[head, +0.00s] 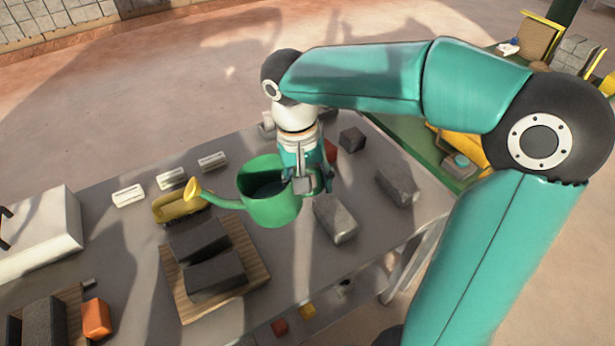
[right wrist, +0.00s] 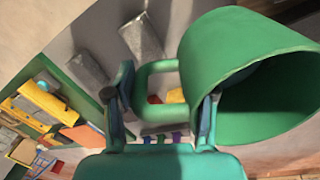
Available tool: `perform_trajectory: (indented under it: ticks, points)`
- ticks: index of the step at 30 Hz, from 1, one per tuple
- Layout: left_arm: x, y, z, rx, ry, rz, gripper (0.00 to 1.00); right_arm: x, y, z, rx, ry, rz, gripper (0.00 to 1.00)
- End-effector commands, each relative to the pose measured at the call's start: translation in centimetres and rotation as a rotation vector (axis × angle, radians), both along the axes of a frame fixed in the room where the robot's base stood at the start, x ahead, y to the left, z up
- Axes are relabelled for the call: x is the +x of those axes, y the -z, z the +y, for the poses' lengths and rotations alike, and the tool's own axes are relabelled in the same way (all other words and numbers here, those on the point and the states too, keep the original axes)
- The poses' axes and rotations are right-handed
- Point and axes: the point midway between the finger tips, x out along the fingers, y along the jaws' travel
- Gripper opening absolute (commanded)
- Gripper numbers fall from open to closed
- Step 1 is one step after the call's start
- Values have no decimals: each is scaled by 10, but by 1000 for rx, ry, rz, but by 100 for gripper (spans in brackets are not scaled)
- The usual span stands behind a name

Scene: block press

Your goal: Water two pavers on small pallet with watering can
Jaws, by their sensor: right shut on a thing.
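A green watering can (head: 271,203) with a yellow spout head (head: 194,190) is held above the table, its spout pointing left. My right gripper (head: 306,186) is shut on the can's handle; the handle (right wrist: 158,68) shows between the fingers in the right wrist view. The can's wide open top (right wrist: 262,85) shows there too. Two dark grey pavers, a rear one (head: 198,240) and a front one (head: 215,273), lie on the small wooden pallet (head: 252,262). The spout head is above and behind the rear paver. My left gripper is not in view.
A yellow-handled brush (head: 176,208) lies behind the pallet. Grey stone blocks (head: 335,219) (head: 397,186) lie right of the can. An orange block (head: 96,317) and another pallet with dark blocks (head: 45,322) are at front left. A white box (head: 42,232) stands at left.

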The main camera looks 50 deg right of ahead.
Motion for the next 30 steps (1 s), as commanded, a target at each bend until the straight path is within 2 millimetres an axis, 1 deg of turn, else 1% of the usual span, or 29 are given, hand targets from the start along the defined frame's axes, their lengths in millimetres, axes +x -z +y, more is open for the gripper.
perform_trajectory:
  ticks: [1, 5, 17, 30]
  points:
    - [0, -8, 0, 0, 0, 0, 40, 0, -5, 0, -21, -4, 19, 0]
    - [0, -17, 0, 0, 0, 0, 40, 0, -9, -1, -84, -5, 68, 0]
    - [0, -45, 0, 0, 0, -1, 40, 6, -18, 7, -293, -6, 239, 0]
    - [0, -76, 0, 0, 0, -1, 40, 17, -37, 20, -428, -4, 349, 0]
